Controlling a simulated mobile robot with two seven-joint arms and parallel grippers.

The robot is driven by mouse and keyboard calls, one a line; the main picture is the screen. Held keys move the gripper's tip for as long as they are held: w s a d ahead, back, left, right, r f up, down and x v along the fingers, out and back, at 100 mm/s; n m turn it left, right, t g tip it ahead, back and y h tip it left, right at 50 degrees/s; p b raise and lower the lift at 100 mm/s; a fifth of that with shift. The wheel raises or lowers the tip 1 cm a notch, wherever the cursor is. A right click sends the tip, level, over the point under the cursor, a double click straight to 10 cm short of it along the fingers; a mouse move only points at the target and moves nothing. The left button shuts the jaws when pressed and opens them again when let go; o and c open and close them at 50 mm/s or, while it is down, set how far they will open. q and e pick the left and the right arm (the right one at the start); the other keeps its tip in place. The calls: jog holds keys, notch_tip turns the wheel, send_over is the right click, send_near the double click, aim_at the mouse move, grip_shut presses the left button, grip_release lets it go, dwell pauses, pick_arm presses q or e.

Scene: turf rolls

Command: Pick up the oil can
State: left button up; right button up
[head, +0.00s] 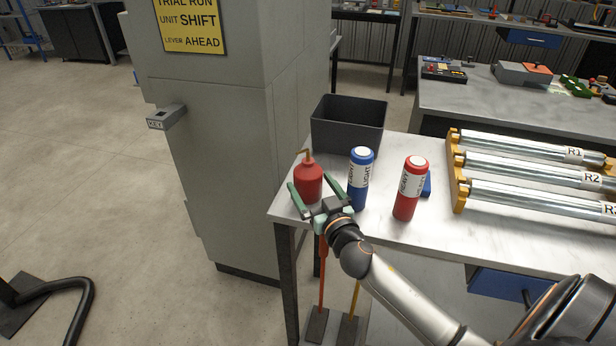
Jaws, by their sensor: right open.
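The oil can (308,179) is a red can with a rounded top and a thin brass-coloured spout. It stands upright near the left end of the metal-topped table. My right gripper (308,186) is at the can, its two green-edged fingers apart, one to the can's left and one to its right. The jaws are open; I cannot tell whether a finger touches the can. The can's lower part is partly hidden by the gripper. My left gripper does not show.
A blue cylinder (359,180) and a red cylinder (409,190), both labelled, stand right of the can. A dark open bin (348,128) is behind. Metal rollers (530,172) in a yellow rack lie at right. A grey cabinet (215,120) stands left of the table (385,227).

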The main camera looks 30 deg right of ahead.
jog(key=shift+w+d, duration=0.1)
jog(key=shift+w, duration=0.35)
jog(key=c, duration=1.5)
